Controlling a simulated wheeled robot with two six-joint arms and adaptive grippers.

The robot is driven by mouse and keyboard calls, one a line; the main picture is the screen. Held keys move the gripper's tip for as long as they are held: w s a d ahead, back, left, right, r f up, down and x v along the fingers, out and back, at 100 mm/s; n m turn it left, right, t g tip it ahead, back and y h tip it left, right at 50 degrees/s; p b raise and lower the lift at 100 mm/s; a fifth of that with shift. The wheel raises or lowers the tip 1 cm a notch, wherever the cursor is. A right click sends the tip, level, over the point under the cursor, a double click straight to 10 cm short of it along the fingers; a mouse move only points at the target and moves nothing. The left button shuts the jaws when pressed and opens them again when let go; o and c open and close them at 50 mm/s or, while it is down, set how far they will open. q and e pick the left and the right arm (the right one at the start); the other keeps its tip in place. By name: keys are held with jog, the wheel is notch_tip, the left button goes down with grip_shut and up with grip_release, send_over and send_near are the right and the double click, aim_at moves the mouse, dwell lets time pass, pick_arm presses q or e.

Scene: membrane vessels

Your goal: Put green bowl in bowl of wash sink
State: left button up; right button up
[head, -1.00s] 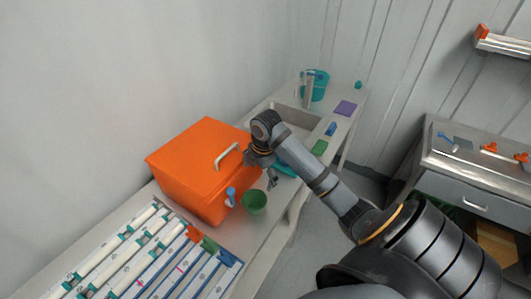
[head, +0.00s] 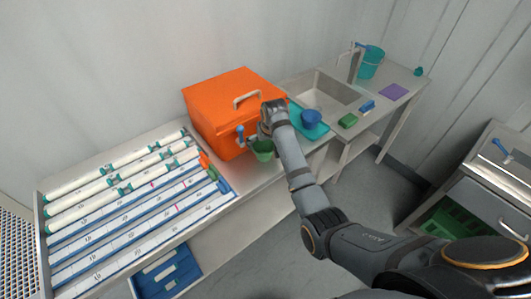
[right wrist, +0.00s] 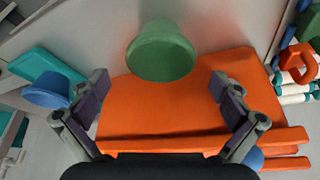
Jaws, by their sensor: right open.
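The green bowl (head: 263,152) stands on the counter in front of the orange box, partly hidden by my right arm in the head view. It also shows in the right wrist view (right wrist: 161,52), upper middle. My right gripper (right wrist: 158,84) is open and empty, with its two fingers apart and the bowl just beyond their tips. In the head view the right gripper (head: 262,138) is right at the bowl, and its fingers are largely hidden. The wash sink (head: 322,94) has an empty rectangular basin, farther along the counter. My left gripper is not in view.
The orange box (head: 215,95) with its handle stands close behind the bowl. A blue bowl (head: 311,117) sits on a teal tray (head: 296,112) between the box and the sink. A green sponge (head: 348,120) lies before the sink. A membrane rack (head: 110,230) fills the left.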

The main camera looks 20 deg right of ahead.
aim_at(263, 152)
jog(key=shift+x, duration=0.85)
jog(key=p+x, duration=0.1)
jog(key=x, duration=0.3)
jog(key=shift+w+f, duration=0.15)
jog(key=shift+f, duration=0.25)
jog(key=c, duration=0.7)
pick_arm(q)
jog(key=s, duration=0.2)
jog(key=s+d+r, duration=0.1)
pick_arm(e)
jog(key=c, duration=0.7)
